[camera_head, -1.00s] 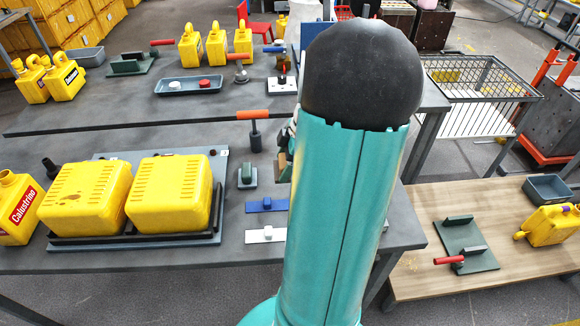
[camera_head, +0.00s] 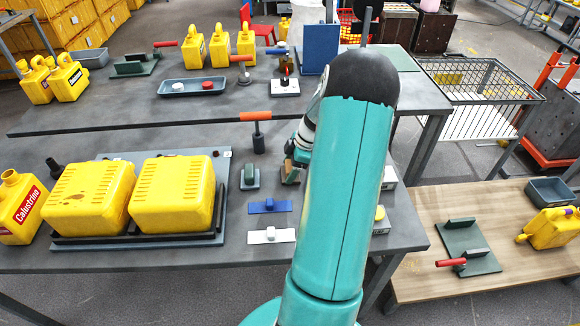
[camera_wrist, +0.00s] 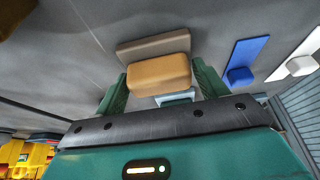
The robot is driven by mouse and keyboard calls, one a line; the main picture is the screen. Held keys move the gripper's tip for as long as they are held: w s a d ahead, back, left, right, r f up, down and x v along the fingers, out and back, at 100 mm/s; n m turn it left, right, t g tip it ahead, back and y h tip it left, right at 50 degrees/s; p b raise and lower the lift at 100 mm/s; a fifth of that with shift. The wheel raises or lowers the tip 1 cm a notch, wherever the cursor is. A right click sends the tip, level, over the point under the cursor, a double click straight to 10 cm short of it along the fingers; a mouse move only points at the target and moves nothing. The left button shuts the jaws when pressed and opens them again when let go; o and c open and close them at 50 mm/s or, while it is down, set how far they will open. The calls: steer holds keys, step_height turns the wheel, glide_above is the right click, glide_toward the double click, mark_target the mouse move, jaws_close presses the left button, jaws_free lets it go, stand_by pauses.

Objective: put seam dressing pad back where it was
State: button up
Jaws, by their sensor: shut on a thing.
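A tan block (camera_wrist: 158,75), which I take to be the seam dressing pad, sits between the two green fingers of my gripper (camera_wrist: 160,86) in the wrist view. My gripper is shut on it. A grey-brown slab (camera_wrist: 152,45) shows just beyond the block; I cannot tell whether they are joined. A pale blue piece (camera_wrist: 175,97) shows partly behind the block. In the head view, my gripper (camera_head: 291,164) is low over the dark table (camera_head: 190,262), partly hidden by my arm.
A blue plate with a knob (camera_head: 268,206) and a white one (camera_head: 271,236) lie in front of my gripper. Two large yellow cans (camera_head: 172,195) stand in a rack to the left. An orange-handled tool (camera_head: 257,135) stands behind. Small items right of my arm are partly hidden.

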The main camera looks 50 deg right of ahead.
steer(key=o, duration=0.9)
steer(key=shift+f, duration=0.1)
steer(key=shift+o, duration=0.2)
steer(key=v, duration=1.2)
steer(key=w+a+r+m+h, duration=0.15)
steer(key=a+r, duration=0.25)
steer(key=a, duration=0.4)
steer(key=w+a+r+m+g, duration=0.1)
steer(key=w+a+r, duration=0.25)
steer(key=a, duration=0.55)
steer(key=w+a+r+m+h, duration=0.1)
steer(key=a+r, duration=0.4)
steer(key=a, duration=0.3)
steer(key=s+a+r+m+t, duration=0.1)
steer(key=s+a+m, duration=0.1)
steer(key=s+a, duration=0.3)
steer(key=s+a+r+m+t, duration=0.2)
steer(key=s+a, duration=0.3)
steer(key=a, duration=0.9)
steer(key=shift+a+m, duration=0.25)
steer(key=shift+m, duration=0.1)
